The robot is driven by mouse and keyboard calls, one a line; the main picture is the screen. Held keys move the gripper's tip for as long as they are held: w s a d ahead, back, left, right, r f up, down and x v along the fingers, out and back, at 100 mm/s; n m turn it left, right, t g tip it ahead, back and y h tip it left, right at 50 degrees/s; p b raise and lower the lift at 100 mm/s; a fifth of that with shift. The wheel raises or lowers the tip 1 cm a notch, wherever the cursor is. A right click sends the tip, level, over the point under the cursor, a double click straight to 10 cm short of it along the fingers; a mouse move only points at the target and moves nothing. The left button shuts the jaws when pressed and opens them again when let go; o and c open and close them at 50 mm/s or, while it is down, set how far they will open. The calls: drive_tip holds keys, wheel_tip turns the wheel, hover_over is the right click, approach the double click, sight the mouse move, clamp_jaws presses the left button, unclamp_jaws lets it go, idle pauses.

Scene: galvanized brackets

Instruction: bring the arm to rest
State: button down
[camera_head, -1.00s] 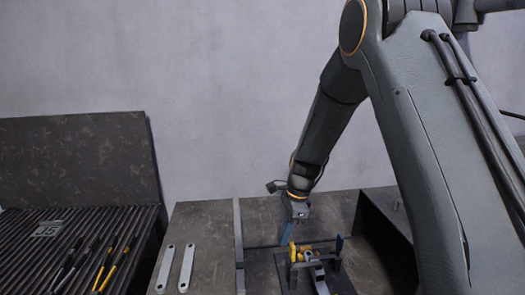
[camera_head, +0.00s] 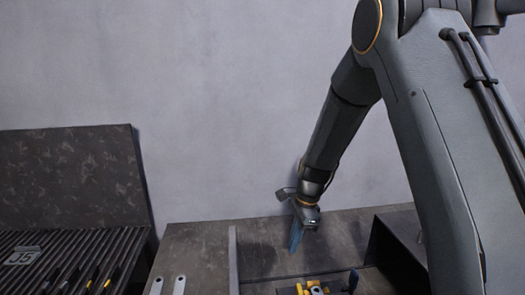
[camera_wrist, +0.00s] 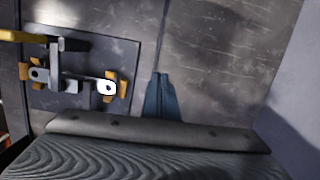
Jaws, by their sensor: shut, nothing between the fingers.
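My gripper (camera_head: 296,238) hangs from my arm above the back of the dark tabletop, behind the fixture. Its blue fingers are together, with nothing between them. In the wrist view the blue fingers (camera_wrist: 160,98) point at bare tabletop, to the right of the fixture. The fixture (camera_wrist: 88,75) has yellow-orange blocks, a grey bracket piece and a bar, on a dark plate. In the head view only the top of the fixture (camera_head: 312,288) shows at the bottom edge.
Two pale flat brackets (camera_head: 179,285) lie on the tabletop at left, partly cut off. A dark bin (camera_head: 395,250) is at right. A ribbed rack (camera_head: 75,250) with yellow-marked tools stands far left.

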drive_tip(key=s+d+n+b, duration=0.2)
drive_tip(key=s+d+n, duration=0.1)
drive_tip(key=s+n, duration=0.2)
drive_tip(key=s+d+n+t+h+b, duration=0.1)
drive_tip(key=s+d+n+b, duration=0.1)
drive_tip(key=s+n, duration=0.3)
drive_tip(key=s+d+n+h+b, duration=0.1)
drive_tip(key=s+d+n+b, duration=0.2)
drive_tip(key=s, duration=0.6)
drive_tip(key=shift+d+r+n, duration=0.1)
drive_tip(key=shift+d+n, duration=0.05)
drive_tip(key=shift+n, duration=0.45)
drive_tip(key=shift+d+r+n, duration=0.1)
drive_tip(key=shift+d+n, duration=0.05)
drive_tip(key=shift+n, duration=0.45)
drive_tip(key=shift+s+d+n, duration=0.3)
drive_tip(key=shift+s+d, duration=0.05)
drive_tip(key=shift+d, duration=0.05)
drive_tip(key=shift+d, duration=0.1)
